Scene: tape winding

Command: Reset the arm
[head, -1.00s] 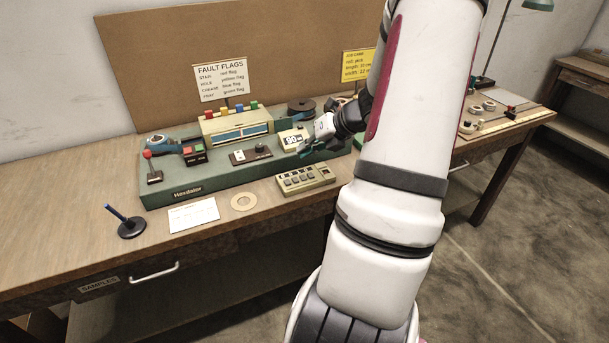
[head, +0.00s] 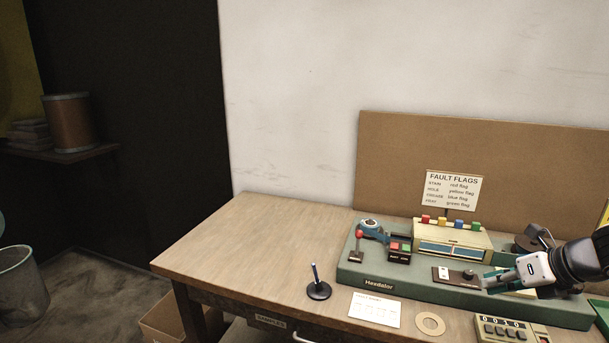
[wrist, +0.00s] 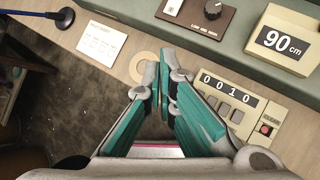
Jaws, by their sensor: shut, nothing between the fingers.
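My gripper (head: 489,281) is at the right of the head view, in front of the green winding machine (head: 350,272). In the wrist view my gripper (wrist: 164,75) shows its two teal fingers with their tips together and nothing between them. A block marked 90 cm (wrist: 283,40) stands at the upper right. The gripper hides part of the machine's front in the head view.
The table's left end (head: 230,230) is clear. A fault flags sign (head: 452,190) stands behind the machine. A bin (head: 20,285) is on the floor at left.

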